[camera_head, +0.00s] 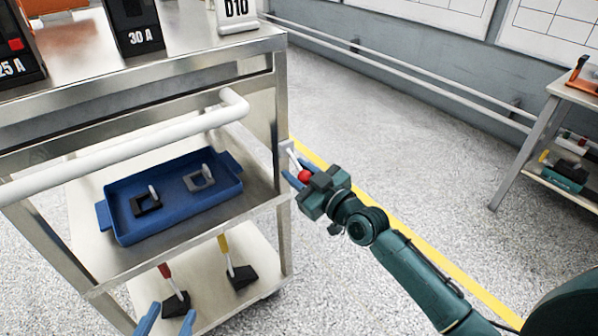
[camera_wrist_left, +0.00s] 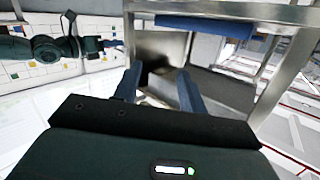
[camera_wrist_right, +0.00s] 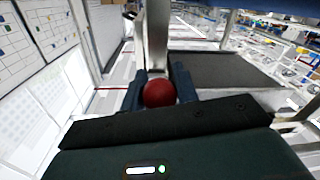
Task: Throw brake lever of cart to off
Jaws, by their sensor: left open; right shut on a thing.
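The cart (camera_head: 283,110) stands at the left in the head view, with a white push handle across its near side. The brake lever (camera_head: 295,160) is on the cart's right corner post, a pale rod ending in a red ball knob (camera_head: 304,176). My right gripper (camera_head: 298,178) is shut on the red knob; in the right wrist view the knob (camera_wrist_right: 159,93) sits between the blue fingers. My left gripper (camera_head: 166,320) is open at the bottom edge of the head view, near the cart's lower shelf. In the left wrist view its fingers (camera_wrist_left: 158,88) are apart and empty.
A blue tray (camera_head: 120,232) with two small fittings lies on the middle shelf. Red- and yellow-handled levers on dark bases (camera_head: 240,276) stand on the bottom shelf. A side table (camera_head: 530,140) stands at the right. The floor between is clear, with a yellow line.

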